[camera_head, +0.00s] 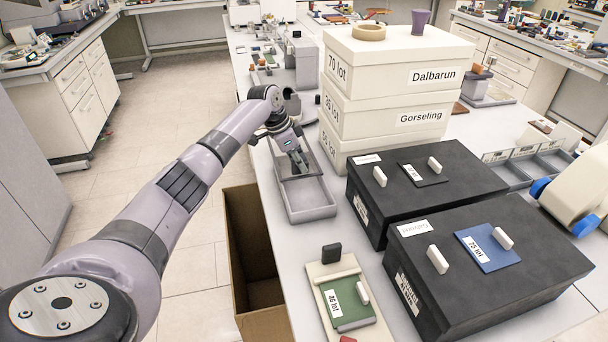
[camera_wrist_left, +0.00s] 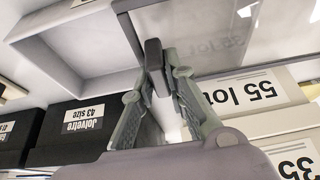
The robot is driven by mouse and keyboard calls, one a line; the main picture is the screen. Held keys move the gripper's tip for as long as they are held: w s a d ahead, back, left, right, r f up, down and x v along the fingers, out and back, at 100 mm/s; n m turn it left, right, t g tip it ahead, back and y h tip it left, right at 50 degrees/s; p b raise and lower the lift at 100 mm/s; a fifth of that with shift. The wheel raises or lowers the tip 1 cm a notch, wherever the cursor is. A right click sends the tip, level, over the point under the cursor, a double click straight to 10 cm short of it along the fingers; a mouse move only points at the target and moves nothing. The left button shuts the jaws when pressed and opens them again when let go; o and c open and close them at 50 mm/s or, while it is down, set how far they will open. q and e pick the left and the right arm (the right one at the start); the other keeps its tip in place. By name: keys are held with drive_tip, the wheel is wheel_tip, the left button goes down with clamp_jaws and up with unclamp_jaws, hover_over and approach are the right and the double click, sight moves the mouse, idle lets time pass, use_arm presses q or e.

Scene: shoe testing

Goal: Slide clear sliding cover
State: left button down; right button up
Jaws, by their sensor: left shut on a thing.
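A grey rectangular tray (camera_head: 308,214) stands along the left edge of the white table in the head view. A clear sliding cover (camera_wrist_left: 215,32) lies over its far part, and its near part is open. The cover has a small dark handle (camera_wrist_left: 154,58). My left gripper (camera_head: 299,161) is over the far part of the tray. In the left wrist view the fingers of my left gripper (camera_wrist_left: 160,72) are shut on the dark handle, one on each side. In the head view the gripper hides the handle. My right gripper is not in view.
White stacked boxes (camera_head: 395,72) stand right of the tray. Two black boxes (camera_head: 425,172) with labels and white knobs are at the right. A beige board with a green plate (camera_head: 350,304) lies in front. An open brown box (camera_head: 236,262) stands beside the table's left edge.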

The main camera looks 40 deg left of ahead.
use_arm(q)
drive_tip(key=shift+w+a+b, duration=0.35)
drive_tip(key=shift+w+a, duration=0.25)
drive_tip(key=shift+a, duration=0.05)
drive_tip(key=shift+a+r, duration=0.1)
drive_tip(key=shift+r, duration=0.05)
drive_tip(key=shift+a, duration=0.1)
drive_tip(key=c, duration=2)
unclamp_jaws()
drive_tip(key=shift+r, duration=0.1)
drive_tip(key=o, duration=0.4)
drive_tip(key=shift+w, duration=0.15)
drive_tip(key=shift+c, duration=0.2)
drive_tip(key=shift+o, duration=0.2)
drive_tip(key=shift+f, duration=0.2)
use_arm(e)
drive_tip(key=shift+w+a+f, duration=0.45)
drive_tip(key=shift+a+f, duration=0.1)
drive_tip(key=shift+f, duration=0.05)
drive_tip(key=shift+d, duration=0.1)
use_arm(q)
drive_tip(key=shift+r, duration=0.1)
drive_tip(key=v, duration=1.2)
